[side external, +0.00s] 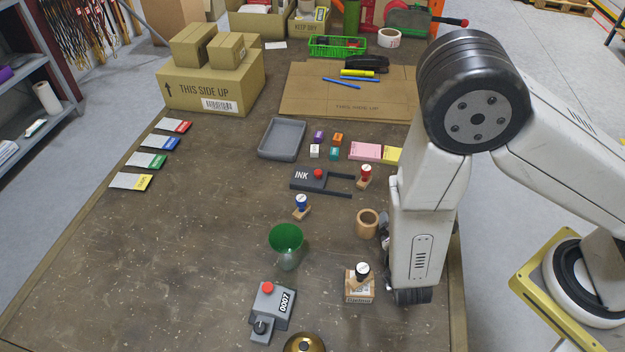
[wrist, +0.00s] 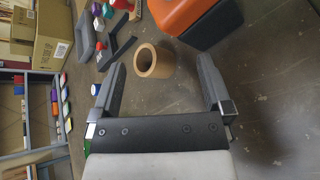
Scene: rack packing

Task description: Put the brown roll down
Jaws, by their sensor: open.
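The brown roll (side external: 368,223) is a short tan tube with its hole facing up. It stands upright on the table, just left of my arm in the side view. In the wrist view the brown roll (wrist: 147,68) shows between and a little beyond the fingertips, with clear gaps to both fingers. My gripper (wrist: 160,72) is open and empty. In the side view my gripper (side external: 385,235) is mostly hidden behind my own arm, close to the roll's right side.
An orange-and-dark object (wrist: 185,15) is close in the wrist view.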

